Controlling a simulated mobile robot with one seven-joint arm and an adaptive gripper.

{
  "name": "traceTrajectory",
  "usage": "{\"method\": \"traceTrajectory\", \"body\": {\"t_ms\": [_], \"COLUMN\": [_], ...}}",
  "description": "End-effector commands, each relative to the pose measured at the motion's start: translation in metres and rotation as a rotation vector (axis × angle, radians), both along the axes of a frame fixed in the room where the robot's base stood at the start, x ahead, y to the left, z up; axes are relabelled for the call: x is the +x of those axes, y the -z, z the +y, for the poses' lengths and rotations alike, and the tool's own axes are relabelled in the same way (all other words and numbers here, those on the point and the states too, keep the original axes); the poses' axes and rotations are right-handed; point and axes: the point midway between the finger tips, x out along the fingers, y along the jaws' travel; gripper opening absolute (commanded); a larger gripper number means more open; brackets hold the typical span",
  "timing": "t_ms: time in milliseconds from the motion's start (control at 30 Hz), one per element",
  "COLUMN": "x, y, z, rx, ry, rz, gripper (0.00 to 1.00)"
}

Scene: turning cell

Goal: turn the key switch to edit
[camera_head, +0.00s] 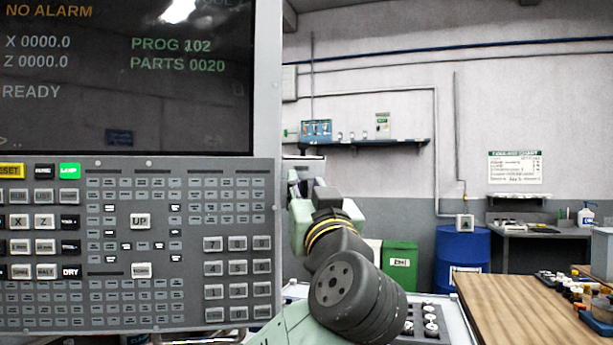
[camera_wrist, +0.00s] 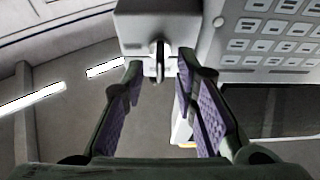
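In the wrist view a light grey box (camera_wrist: 180,14) at the top carries the key switch (camera_wrist: 158,48), whose thin key sticks out toward me. My gripper (camera_wrist: 159,70) is open, with its purple-padded fingers pointing at the box. The key lies between the fingertips, with a gap visible on both sides; neither finger seems to touch it. The switch's position labels cannot be read. In the head view my arm reaches past the right edge of the control panel (camera_head: 262,250); the key switch is hidden there, and the fingers are not clear.
The panel's screen (camera_head: 120,110) reads NO ALARM and READY. Beside the box in the wrist view is a keypad (camera_wrist: 270,35). In the head view a blue drum (camera_head: 462,252), a green bin (camera_head: 401,265) and a wooden table (camera_head: 530,305) stand to the right.

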Motion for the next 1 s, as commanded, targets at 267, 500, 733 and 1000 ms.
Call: {"method": "traceTrajectory", "body": {"t_ms": [267, 500, 733, 1000], "x": [0.0066, 0.0064, 0.0063, 0.0063], "y": [-0.0023, -0.0022, -0.0023, -0.0024], "z": [0.0019, 0.0019, 0.0017, 0.0014], "rx": [-0.001, 0.000, 0.000, 0.001], "ry": [0.000, 0.000, 0.000, 0.001], "rz": [-0.001, 0.000, 0.000, -0.001], "gripper": [0.27, 0.18, 0.03, 0.00]}}
